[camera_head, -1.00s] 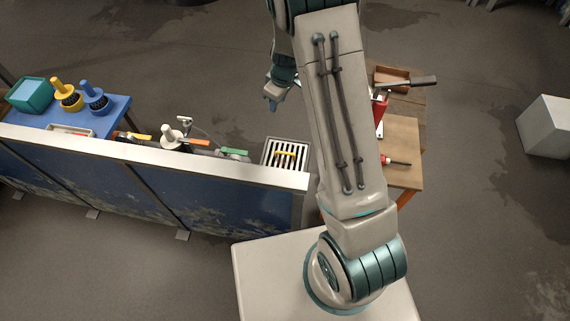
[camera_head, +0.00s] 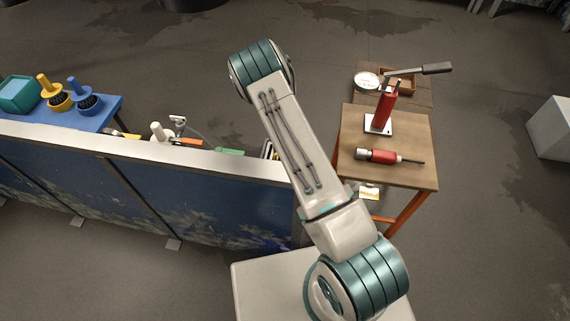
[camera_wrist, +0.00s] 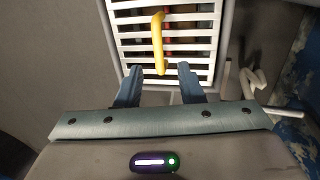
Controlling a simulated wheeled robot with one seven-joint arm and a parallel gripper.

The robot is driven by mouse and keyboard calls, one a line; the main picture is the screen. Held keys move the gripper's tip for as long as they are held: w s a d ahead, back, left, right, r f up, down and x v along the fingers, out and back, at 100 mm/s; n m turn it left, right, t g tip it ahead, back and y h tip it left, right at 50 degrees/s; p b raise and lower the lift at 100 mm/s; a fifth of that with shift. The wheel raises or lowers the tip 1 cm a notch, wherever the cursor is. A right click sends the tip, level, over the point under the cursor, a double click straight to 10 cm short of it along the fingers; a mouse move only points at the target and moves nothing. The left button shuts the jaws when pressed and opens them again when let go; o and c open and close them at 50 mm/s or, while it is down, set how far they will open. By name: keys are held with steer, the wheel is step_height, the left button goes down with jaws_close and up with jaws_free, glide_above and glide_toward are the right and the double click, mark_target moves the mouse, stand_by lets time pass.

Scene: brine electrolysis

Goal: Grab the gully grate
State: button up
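The gully grate (camera_wrist: 190,62) shows in the wrist view as a pale slatted grid. A yellow bar-like handle (camera_wrist: 157,40) runs across its slats. In the head view only a sliver of the grate (camera_head: 267,150) shows behind the panel's top edge and my arm. My gripper (camera_wrist: 158,69) is open, with its two blue-grey fingers apart. In the wrist view the fingers are at the near edge of the grate, with the handle's near end between them. Contact cannot be told. My gripper is hidden in the head view.
A blue panel (camera_head: 120,190) with a pale top edge stands in front of the grate. A blue table (camera_head: 110,108) with brushes is at left. At right, a wooden bench (camera_head: 400,150) holds a red jack (camera_head: 383,108) and a red tool (camera_head: 380,156). A pale pipe (camera_wrist: 254,80) stands beside the grate.

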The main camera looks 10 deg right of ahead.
steer(key=f+b, duration=0.1)
steer(key=f, duration=0.1)
steer(key=w+f+b, duration=0.1)
steer(key=f, duration=0.2)
steer(key=d+f+b, duration=0.1)
steer(key=f, duration=0.2)
steer(key=shift+w+f, duration=0.25)
steer(key=shift+w, duration=0.1)
jaws_close()
